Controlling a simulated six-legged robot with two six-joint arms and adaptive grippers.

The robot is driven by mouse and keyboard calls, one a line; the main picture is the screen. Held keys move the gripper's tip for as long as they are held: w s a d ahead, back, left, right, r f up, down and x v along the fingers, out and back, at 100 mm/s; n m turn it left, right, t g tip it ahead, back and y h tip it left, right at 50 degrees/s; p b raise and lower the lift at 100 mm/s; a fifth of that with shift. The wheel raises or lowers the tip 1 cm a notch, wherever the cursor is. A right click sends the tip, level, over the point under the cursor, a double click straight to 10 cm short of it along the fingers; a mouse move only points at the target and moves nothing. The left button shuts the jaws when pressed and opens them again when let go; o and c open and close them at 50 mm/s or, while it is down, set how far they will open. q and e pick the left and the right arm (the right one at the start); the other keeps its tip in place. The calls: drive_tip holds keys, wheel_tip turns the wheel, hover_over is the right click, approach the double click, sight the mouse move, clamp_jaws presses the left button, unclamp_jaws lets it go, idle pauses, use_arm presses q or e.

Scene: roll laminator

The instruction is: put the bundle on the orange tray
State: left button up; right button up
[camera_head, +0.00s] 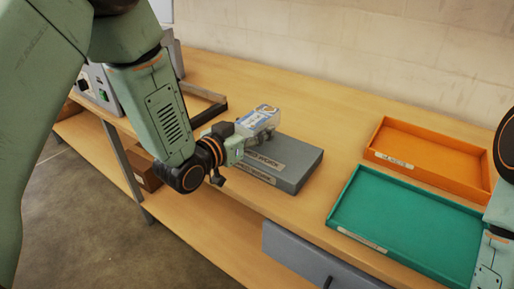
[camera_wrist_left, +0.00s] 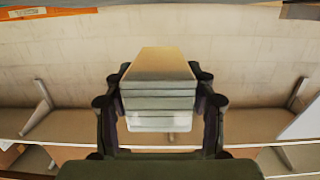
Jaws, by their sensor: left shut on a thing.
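The bundle (camera_head: 262,117) shows in the head view as a small pale block with a blue-and-white face. In the left wrist view the bundle (camera_wrist_left: 160,92) is a stack of flat layers with a tan top, between the two dark fingers. My left gripper (camera_head: 251,131) is shut on it, above a grey box on the table. The orange tray (camera_head: 430,151) lies at the right, near the wall, and looks empty. The gripper and bundle are well to the left of it. The gripper's fingers are partly hidden in the head view.
The grey labelled box (camera_head: 293,164) is under the left gripper. A green tray (camera_head: 405,222) lies in front of the orange one and looks empty. The wooden table (camera_head: 335,135) is clear between box and trays. Part of my right arm shows at the right edge.

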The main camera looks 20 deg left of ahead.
sight(255, 153)
use_arm(q)
drive_tip(key=shift+w+a+f, duration=0.1)
drive_tip(key=shift+a+f, duration=0.2)
drive_tip(key=shift+f, duration=0.35)
drive_tip(key=shift+w+f, duration=0.15)
drive_tip(key=shift+f, duration=0.2)
drive_tip(key=f, duration=0.1)
drive_tip(key=d+f, duration=0.1)
drive_tip(key=shift+d+f+b, duration=0.15)
drive_tip(key=shift+f+b, duration=0.2)
drive_tip(key=shift+f, duration=0.05)
drive_tip(key=shift+s+f, duration=0.15)
drive_tip(key=shift+s, duration=0.05)
drive_tip(key=shift+w+a+f, duration=0.1)
drive_tip(key=shift+a, duration=0.4)
drive_tip(key=shift+d+f, duration=0.15)
drive_tip(key=shift+d, duration=0.1)
drive_tip(key=o, duration=1.1)
drive_tip(key=shift+d, duration=0.15)
drive_tip(key=shift+o, duration=1.3)
drive_tip(key=shift+a, duration=0.3)
